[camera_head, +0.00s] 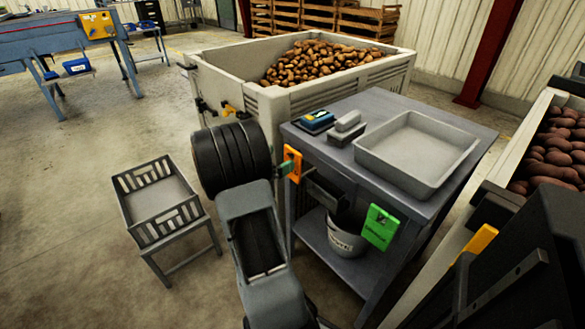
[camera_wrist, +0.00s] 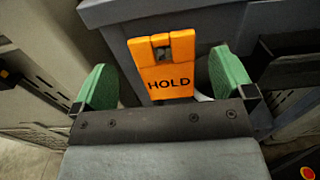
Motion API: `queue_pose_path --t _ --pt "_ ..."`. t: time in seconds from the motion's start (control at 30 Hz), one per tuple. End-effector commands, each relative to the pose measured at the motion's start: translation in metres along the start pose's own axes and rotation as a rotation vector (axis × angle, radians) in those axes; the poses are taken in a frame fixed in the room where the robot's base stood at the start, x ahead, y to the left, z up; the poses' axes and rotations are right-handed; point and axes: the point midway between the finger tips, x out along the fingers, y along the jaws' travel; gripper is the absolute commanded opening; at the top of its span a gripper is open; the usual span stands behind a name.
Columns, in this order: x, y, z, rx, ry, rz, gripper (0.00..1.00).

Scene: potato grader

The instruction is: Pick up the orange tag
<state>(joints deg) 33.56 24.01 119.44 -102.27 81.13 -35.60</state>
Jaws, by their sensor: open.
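The orange tag (camera_wrist: 163,78) reads "HOLD" in the wrist view. It hangs upright on the side of the grey table, with a notch and a dark peg at its top. My gripper (camera_wrist: 162,88) is open, with one green finger to each side of the tag. The fingers look apart from it, with a gap on both sides. In the head view the orange tag (camera_head: 292,164) is at the table's left corner, partly hidden by my gripper (camera_head: 287,169). A green tag (camera_head: 380,227) hangs on the table's front.
The grey table (camera_head: 471,127) holds a shallow tray (camera_head: 361,157) and small devices (camera_head: 316,122). A bucket (camera_head: 345,243) stands on its lower shelf. A large bin (camera_head: 217,86) of potatoes stands behind. An empty crate (camera_head: 148,235) on a stand is at left, with free floor around it.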

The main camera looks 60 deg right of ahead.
Motion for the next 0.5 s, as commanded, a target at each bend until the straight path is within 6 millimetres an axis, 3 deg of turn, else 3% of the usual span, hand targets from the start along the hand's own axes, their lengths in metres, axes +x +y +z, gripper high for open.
queue_pose_path --t 0.27,0.5 --pt "0.017 -0.001 -0.002 0.0 0.0 -0.002 1.0" --pt "0.05 -0.002 -0.002 0.001 0.001 -0.003 1.0"
